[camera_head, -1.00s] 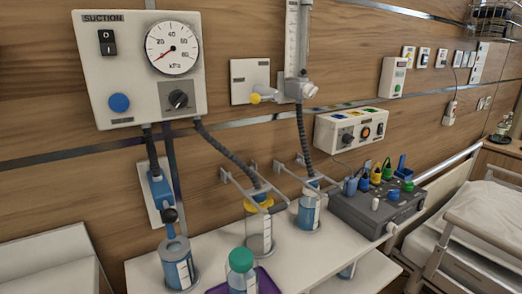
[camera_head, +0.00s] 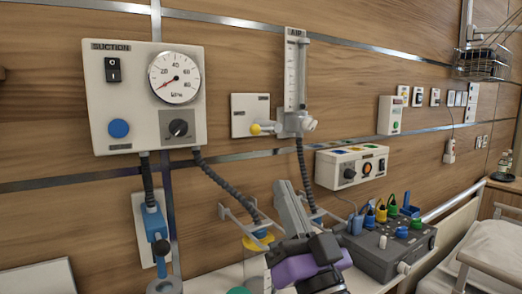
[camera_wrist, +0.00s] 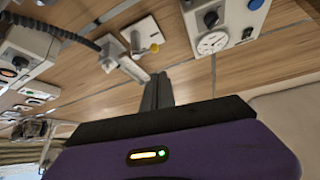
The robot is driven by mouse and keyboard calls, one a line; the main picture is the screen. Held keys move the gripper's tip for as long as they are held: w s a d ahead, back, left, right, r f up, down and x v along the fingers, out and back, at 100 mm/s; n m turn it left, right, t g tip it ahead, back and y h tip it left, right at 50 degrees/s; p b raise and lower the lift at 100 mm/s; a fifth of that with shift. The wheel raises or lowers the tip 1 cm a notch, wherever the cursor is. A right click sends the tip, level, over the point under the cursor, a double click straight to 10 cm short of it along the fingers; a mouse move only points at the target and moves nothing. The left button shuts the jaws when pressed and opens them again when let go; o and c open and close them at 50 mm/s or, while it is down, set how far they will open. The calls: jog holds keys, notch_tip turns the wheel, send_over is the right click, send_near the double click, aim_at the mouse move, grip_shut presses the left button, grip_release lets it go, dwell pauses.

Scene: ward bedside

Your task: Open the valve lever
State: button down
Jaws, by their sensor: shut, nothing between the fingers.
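A lever with a yellow ball end (camera_head: 256,129) juts left from the grey valve body (camera_head: 290,124) under the flowmeter, in front of a white wall plate (camera_head: 250,108). The yellow ball also shows in the wrist view (camera_wrist: 154,47). My gripper (camera_head: 284,186) is below and in front of this valve, with its grey fingers pointing up toward the wall. The fingers (camera_wrist: 158,76) are together, empty and apart from the lever. A blue fitting (camera_head: 155,222) with a dark knob is on a lower plate at left.
The suction panel (camera_head: 145,98) hangs at upper left, with a grey hose curving below it. A yellow-lidded jar (camera_head: 257,242) stands behind my arm, partly hidden. A grey box with coloured plugs (camera_head: 385,252) is at right.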

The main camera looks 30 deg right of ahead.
jog(key=shift+w+d+f+m+g, duration=0.15)
jog(key=shift+w+f+m+g, duration=0.2)
jog(key=shift+f, duration=0.35)
jog(key=p+x, duration=0.1)
jog(key=x, duration=1.3)
jog(key=shift+r+p, duration=0.15)
jog(key=shift+p, duration=0.25)
jog(key=shift+s+a+r+m+h, duration=0.1)
jog(key=shift+r+m+h, duration=0.1)
jog(key=shift+m+h, duration=0.3)
jog(key=shift+a+r+m+h, duration=0.1)
jog(key=shift+r+m+h, duration=0.1)
jog(key=shift+m, duration=0.45)
notch_tip(320, 180, up, 7)
jog(key=m+g+h+p, duration=0.35)
jog(key=m+g, duration=0.55)
jog(key=m, duration=0.8)
send_over(256, 131)
jog(key=s+d, duration=0.2)
jog(key=shift+s+d+h+b, duration=0.15)
jog(key=shift+d+h+b, duration=0.05)
jog(key=shift+h+b, duration=0.15)
